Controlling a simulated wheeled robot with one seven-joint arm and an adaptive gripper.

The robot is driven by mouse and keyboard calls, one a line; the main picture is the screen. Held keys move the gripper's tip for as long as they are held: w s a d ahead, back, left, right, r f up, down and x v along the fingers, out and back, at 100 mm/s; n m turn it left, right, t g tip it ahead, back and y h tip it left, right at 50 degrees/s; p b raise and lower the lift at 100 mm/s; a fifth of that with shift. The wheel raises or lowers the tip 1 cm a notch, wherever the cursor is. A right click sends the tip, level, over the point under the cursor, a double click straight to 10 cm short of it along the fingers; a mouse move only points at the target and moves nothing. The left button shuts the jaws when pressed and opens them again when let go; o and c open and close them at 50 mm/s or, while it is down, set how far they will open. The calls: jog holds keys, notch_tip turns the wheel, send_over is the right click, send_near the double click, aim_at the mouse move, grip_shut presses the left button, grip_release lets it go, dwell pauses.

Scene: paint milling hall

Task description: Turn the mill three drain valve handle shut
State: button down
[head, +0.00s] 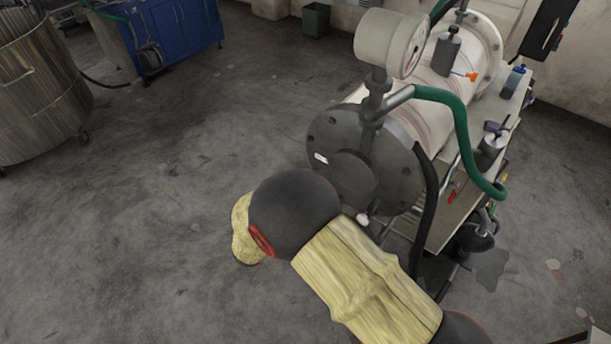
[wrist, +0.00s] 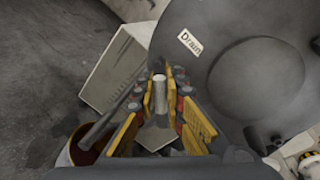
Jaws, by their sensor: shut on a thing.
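In the wrist view my gripper (wrist: 160,92) has its yellow-padded fingers closed on either side of a pale grey upright bar, the drain valve handle (wrist: 158,103). The handle's lower end and the valve body are mostly hidden by the fingers. A white "Drain" label (wrist: 189,42) sits on the mill's dark round end plate (wrist: 225,35), just beyond and to the right. In the head view the mill's end plate (head: 405,170) shows with a small white tag. There my arm hides the gripper and the handle.
A pressure gauge (head: 388,42) and a green hose (head: 462,130) stick out at the mill's near end. In the wrist view a round container (wrist: 80,150) with a rod stands at lower left.

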jog(key=shift+w+a+f+n+g+h+p, duration=0.25)
jog(key=shift+f+n+p, duration=0.5)
jog(key=shift+n+p, duration=0.55)
jog(key=shift+w+a+f+n+g+h+p, duration=0.15)
jog(key=shift+a+f+n+g+h+p, duration=0.2)
jog(key=shift+f+n+p, duration=0.7)
jog(key=shift+w+a+f+n+g+h+p, duration=0.25)
jog(key=shift+f+n+p, duration=0.2)
jog(key=shift+n+p, duration=1.1)
jog(key=c, duration=2.1)
grip_release()
jog(key=shift+o, duration=0.9)
jog(key=shift+s, duration=0.1)
jog(key=v, duration=1.1)
jog(key=shift+s+a+r, duration=0.15)
jog(key=shift+s+a, duration=0.1)
jog(key=shift+s, duration=0.05)
